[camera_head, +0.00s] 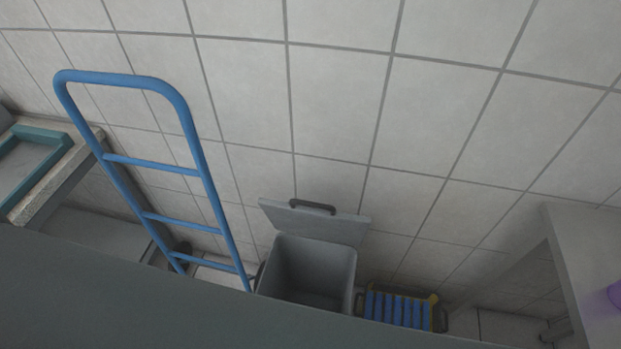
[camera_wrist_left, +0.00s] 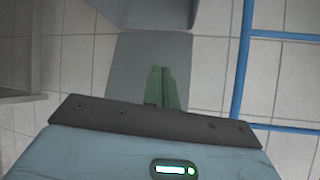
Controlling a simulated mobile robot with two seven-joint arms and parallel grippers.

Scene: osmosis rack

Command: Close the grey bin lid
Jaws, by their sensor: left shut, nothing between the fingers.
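The grey bin (camera_head: 308,272) stands on the floor against the tiled wall in the head view, with its top open. Its grey lid (camera_head: 315,222) is raised and tilted back toward the wall, with a dark handle (camera_head: 312,207) at its upper edge. In the left wrist view, the grey panel (camera_wrist_left: 138,60) behind the fingers looks like the lid, and the grey box part (camera_wrist_left: 150,12) above it looks like the bin. My left gripper (camera_wrist_left: 162,72) has its green fingers together and empty, in front of the panel; I cannot tell whether they touch it. Neither gripper shows in the head view.
A blue hand truck (camera_head: 206,180) leans left of the bin and also shows in the left wrist view (camera_wrist_left: 241,70). A crate with blue contents (camera_head: 400,307) stands right of the bin. A table (camera_head: 585,260) is at the right. A dark grey surface spans the lower foreground.

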